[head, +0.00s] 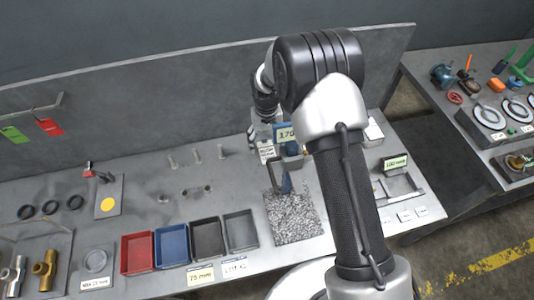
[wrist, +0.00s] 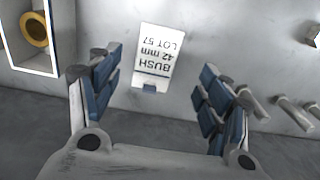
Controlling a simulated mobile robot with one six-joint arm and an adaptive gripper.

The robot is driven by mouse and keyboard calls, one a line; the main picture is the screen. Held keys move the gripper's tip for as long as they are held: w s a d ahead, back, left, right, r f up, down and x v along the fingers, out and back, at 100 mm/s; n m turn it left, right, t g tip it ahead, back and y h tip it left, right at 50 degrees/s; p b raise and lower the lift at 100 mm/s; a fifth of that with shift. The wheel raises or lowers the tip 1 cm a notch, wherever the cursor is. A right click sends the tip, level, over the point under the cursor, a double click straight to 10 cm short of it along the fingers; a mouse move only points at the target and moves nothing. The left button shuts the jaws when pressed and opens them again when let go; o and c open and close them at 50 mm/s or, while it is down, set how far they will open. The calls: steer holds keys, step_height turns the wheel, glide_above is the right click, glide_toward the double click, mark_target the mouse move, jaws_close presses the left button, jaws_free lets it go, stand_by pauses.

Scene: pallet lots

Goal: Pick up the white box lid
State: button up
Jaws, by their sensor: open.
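In the wrist view, a white labelled piece (wrist: 155,55) reads "BUSH 42 mm LOT 57" upside down and has a small blue tab at its lower edge. I cannot tell for sure whether it is the box lid. My gripper (wrist: 160,77) is open, with blue-padded fingers either side of this piece and apart from it. An open white box (wrist: 58,40) with a brass ring (wrist: 34,28) inside stands at the upper left.
Red (head: 137,253), blue (head: 171,245) and dark trays stand left of a grey speckled mat (head: 292,218). Metal pegs (head: 196,156) stand behind them. A grey wall (head: 130,110) bounds the back. A second table (head: 480,130) with other parts stands right, across a gap.

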mark_target(268, 155)
steer(key=f, duration=0.2)
steer(key=f+b, duration=0.1)
steer(key=f, duration=0.1)
steer(key=f+b, duration=0.1)
steer(key=shift+d+f, duration=0.25)
steer(key=shift+f, duration=0.15)
steer(key=shift+r, duration=0.1)
steer(key=shift+c, duration=0.6)
steer(key=c, duration=0.8)
